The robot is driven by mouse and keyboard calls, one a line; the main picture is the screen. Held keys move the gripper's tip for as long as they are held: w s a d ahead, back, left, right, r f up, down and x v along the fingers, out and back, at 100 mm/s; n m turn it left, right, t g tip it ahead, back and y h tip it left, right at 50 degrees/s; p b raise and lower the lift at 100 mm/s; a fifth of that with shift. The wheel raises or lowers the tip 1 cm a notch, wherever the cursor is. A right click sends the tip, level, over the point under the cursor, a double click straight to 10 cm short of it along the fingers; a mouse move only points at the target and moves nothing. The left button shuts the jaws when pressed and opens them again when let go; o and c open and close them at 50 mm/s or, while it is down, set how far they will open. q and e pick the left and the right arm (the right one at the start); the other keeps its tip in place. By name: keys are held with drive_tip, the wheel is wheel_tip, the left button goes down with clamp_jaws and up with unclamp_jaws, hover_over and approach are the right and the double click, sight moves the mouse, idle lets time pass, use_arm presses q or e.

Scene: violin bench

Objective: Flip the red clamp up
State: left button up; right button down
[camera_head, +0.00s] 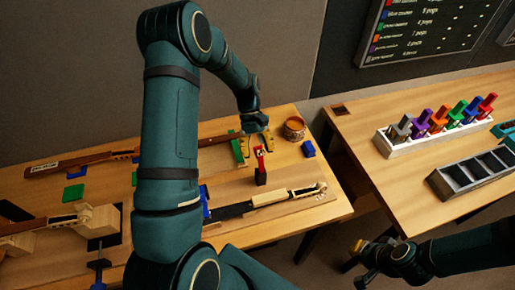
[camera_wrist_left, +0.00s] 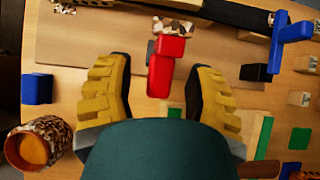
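The red clamp (camera_head: 261,166) stands on the bench near the neck end of a violin part, and its red body runs up and down in the head view. In the left wrist view the red clamp (camera_wrist_left: 168,62) shows as a bright red block with a longer arm, beside a speckled piece at its top. My left gripper (camera_head: 257,138) is just behind the clamp in the head view. In the left wrist view its yellow fingers (camera_wrist_left: 158,75) are spread, with the clamp in the gap and bare space on both sides. My right gripper (camera_head: 362,248) hangs low at the right, small and unclear.
A violin neck (camera_head: 275,201) with a blue clamp (camera_head: 205,203) lies in front. A green block (camera_head: 237,149), a speckled cup (camera_head: 294,128) and a blue block (camera_head: 308,149) are near my left gripper. The second table (camera_head: 430,100) bears a white rack (camera_head: 405,146) of coloured clamps.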

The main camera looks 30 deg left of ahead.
use_arm(q)
drive_tip(key=v, duration=1.2)
idle(0.6)
